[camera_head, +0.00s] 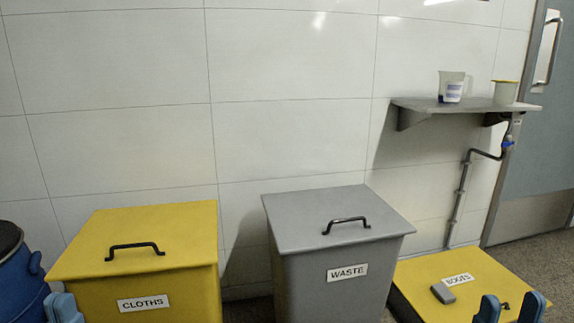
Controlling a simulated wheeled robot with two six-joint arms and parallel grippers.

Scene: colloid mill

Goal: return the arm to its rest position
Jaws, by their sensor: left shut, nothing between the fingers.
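My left gripper (62,308) shows at the bottom left edge, its two blue fingertips together with nothing between them. It is in front of the yellow bin's left side. My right gripper (510,309) shows at the bottom right, its two blue fingertips apart and empty. It is in front of the yellow lid marked BOOTS (425,275). The rest of both arms is out of the picture.
A yellow CLOTHS bin (180,285) and a grey WASTE bin (300,215) stand closed by the wall. A blue drum (22,285) is far left. A small grey block (443,293) lies on the BOOTS lid. A wall shelf (425,106) holds a jug (452,87) and a pot (504,92).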

